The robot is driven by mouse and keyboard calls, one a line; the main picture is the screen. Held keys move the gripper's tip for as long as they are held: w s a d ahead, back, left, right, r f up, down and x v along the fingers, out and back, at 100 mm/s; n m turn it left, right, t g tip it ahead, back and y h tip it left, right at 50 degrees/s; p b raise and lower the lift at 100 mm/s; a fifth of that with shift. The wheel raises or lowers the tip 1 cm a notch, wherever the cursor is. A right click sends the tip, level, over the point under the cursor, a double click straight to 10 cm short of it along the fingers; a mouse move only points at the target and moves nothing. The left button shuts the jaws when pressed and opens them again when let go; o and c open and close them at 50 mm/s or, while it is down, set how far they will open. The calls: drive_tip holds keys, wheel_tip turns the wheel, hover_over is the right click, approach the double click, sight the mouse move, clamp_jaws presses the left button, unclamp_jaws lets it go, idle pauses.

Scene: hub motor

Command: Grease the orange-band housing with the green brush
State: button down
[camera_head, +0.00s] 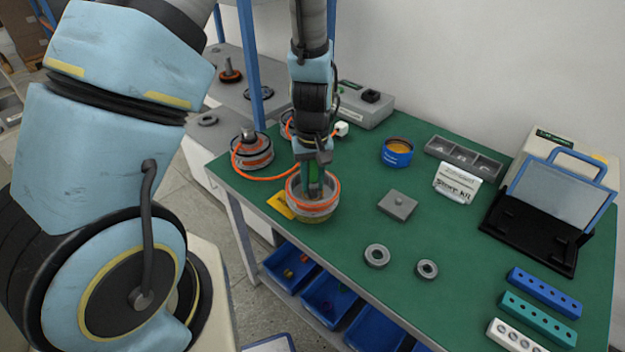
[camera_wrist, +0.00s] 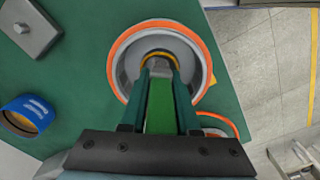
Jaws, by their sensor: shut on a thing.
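The orange-band housing (camera_head: 299,203) is a round grey cup with an orange ring, on the green table near its front left edge. In the wrist view the housing (camera_wrist: 124,72) lies right in front of my gripper. My gripper (camera_head: 315,184) points down over the housing and is shut on the green brush (camera_wrist: 160,105). The brush's green handle lies between the two fingers, and its far end reaches into the housing's opening. The bristles are hidden, so I cannot tell whether they touch the inside. A blue tin (camera_head: 397,153) with orange contents stands behind to the right.
A yellow label (camera_head: 281,206) lies beside the housing. A grey block (camera_head: 397,206) and two bearing rings (camera_head: 377,256) (camera_head: 427,269) lie to the right. A motor part with an orange cable (camera_head: 251,151) stands at the left edge. A black stand (camera_head: 536,232) and hole blocks fill the far right.

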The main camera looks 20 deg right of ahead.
sight(313, 162)
drive_tip(key=shift+r, duration=0.1)
drive_tip(key=shift+r+p, duration=2.25)
drive_tip(key=shift+r, duration=1.75)
